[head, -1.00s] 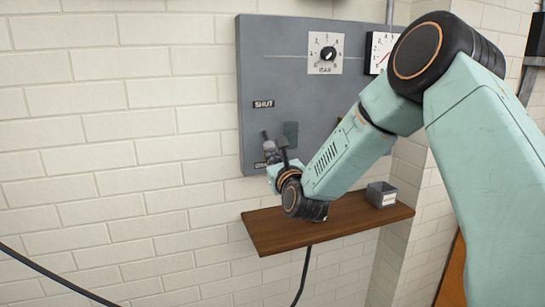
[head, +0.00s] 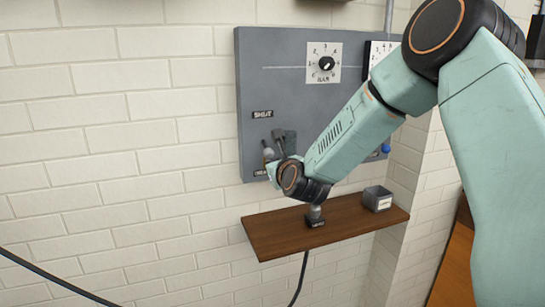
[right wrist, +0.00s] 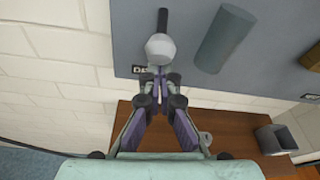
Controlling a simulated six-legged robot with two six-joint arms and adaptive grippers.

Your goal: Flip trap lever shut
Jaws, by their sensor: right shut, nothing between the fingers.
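The trap lever (head: 267,151) is on the lower left of the grey panel, between a "SHUT" label above and another label (head: 262,172) below. In the right wrist view the lever shows as a dark stem with a pale rounded end (right wrist: 160,47). My right gripper (right wrist: 158,82) is shut and empty, its fingertips just below that rounded end. I cannot tell whether they touch it. In the head view my right wrist hides most of this gripper. My left gripper is not in view.
The grey panel (head: 255,85) carries a dial knob (head: 326,63) and a blue knob (head: 386,147). A grey cylinder (right wrist: 225,38) is right of the lever. Below is a wooden shelf (head: 270,238) with a small grey box (head: 376,199) and a small dark-based object (head: 316,217).

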